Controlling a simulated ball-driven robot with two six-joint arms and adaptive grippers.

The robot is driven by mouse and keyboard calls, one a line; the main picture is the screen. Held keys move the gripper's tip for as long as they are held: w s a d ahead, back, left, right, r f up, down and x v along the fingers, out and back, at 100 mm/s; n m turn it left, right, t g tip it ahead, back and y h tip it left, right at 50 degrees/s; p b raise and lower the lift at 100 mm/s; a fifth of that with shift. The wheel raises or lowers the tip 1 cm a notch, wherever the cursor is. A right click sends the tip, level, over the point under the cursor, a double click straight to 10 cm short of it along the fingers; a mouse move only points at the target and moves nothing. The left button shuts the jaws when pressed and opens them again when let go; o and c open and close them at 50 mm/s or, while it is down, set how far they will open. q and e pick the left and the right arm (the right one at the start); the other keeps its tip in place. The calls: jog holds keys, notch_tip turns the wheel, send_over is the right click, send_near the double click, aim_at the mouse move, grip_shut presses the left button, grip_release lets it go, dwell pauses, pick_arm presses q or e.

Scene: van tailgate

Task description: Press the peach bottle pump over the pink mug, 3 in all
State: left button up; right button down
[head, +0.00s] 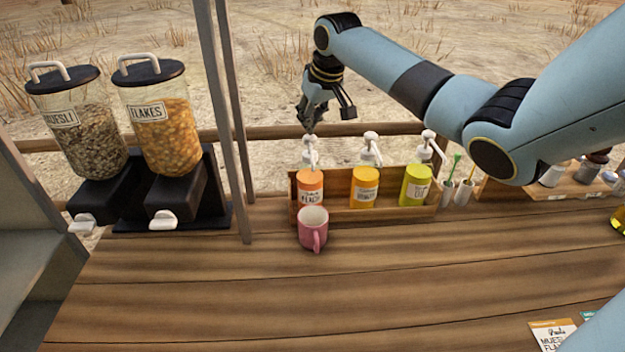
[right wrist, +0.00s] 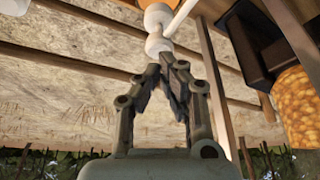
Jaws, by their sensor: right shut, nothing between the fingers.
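The peach bottle (head: 310,187) is orange with a white pump and stands at the left end of a wooden rack. The pink mug (head: 313,230) stands upright on the counter just in front of it, below its spout. My right gripper (head: 311,127) is shut and empty, pointing down just above the peach bottle's pump head (head: 309,141). In the right wrist view the fingertips (right wrist: 168,62) come together by the white pump (right wrist: 157,42). Whether they touch it, I cannot tell. The inside bottom of the mug is not clear. My left gripper is out of view.
A yellow-orange bottle (head: 364,187) and a yellow-green bottle (head: 415,186) with white pumps share the rack (head: 336,215). Muesli (head: 85,135) and flakes (head: 160,130) dispensers stand left, beyond grey posts (head: 232,130). White cups with utensils stand right. The front counter is mostly clear.

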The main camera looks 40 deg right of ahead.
jog(key=shift+r, duration=3)
